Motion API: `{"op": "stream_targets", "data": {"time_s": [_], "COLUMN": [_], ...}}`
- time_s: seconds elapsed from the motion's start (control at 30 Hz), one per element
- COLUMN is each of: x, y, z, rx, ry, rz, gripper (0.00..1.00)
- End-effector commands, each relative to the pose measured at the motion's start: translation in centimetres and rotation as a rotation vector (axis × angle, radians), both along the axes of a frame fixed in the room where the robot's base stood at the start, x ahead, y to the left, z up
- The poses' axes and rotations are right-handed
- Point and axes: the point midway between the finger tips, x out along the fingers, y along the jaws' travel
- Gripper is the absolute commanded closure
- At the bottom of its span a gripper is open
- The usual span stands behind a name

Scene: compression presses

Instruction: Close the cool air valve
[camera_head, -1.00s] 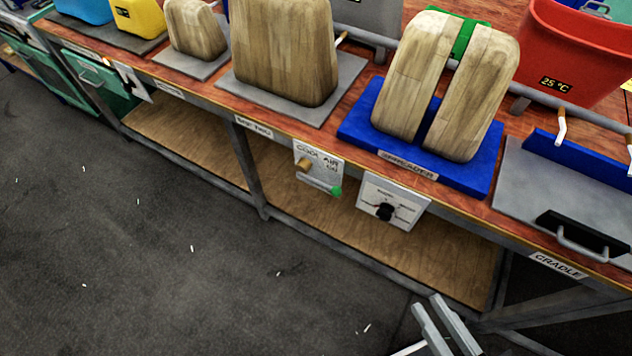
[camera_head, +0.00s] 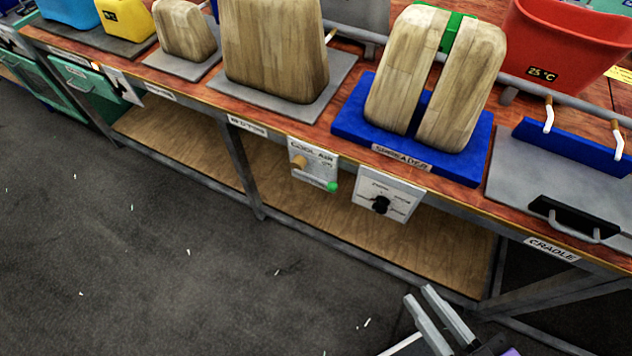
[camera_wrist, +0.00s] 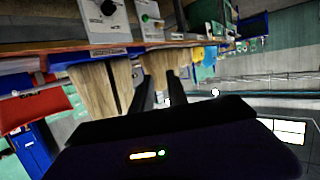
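The cool air panel (camera_head: 313,157), a white plate labelled COOL AIR, hangs on the bench's front edge. A tan knob (camera_head: 299,162) sits at its left, and the valve's lever ends in a green tip (camera_head: 332,187) at lower right. The lever looks nearly level, sloping slightly down to the right. The green tip also shows in the wrist view (camera_wrist: 145,18), near the top. My gripper (camera_head: 420,293) is in front of the bench, right of and below the panel in the head view. Its two fingers are apart, with nothing between them. It does not touch the valve.
A white dial panel (camera_head: 389,193) with a black knob hangs just right of the valve. Above stand wooden blocks on a blue SPREADER base (camera_head: 350,127). A CRADLE tray (camera_head: 510,180) lies to the right.

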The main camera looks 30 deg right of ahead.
Motion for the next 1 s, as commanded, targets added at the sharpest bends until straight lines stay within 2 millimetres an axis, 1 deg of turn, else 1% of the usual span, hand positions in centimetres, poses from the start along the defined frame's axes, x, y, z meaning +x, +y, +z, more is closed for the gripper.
{"op": "stream_targets", "data": {"time_s": [0.2, 0.23, 0.3, 0.37, 0.43, 0.47, 0.53, 0.67, 0.87, 1.0], "x": [0.0, 0.0, 0.0, 0.6, 1.8, 2.5, 4.0, 7.6, 13.7, 18.5], "y": [0.0, 0.0, 0.0, 0.1, 0.2, 0.2, 0.4, 0.8, 1.3, 1.7], "z": [0.0, 0.0, -0.2, -0.1, 0.1, -0.1, -1.2, -4.3, -9.1, -12.3], "rx": [0.0, 0.0, 0.001, 0.0, 0.001, 0.001, 0.006, 0.054, 0.236, 0.413], "ry": [0.0, 0.0, -0.001, -0.019, -0.054, -0.07, -0.103, -0.165, -0.25, -0.303], "rz": [0.0, 0.0, 0.002, 0.005, 0.01, 0.013, 0.019, 0.021, 0.004, -0.014], "gripper": [0.81, 0.79, 0.68, 0.68, 0.68, 0.68, 0.68, 0.68, 0.68, 0.68]}}
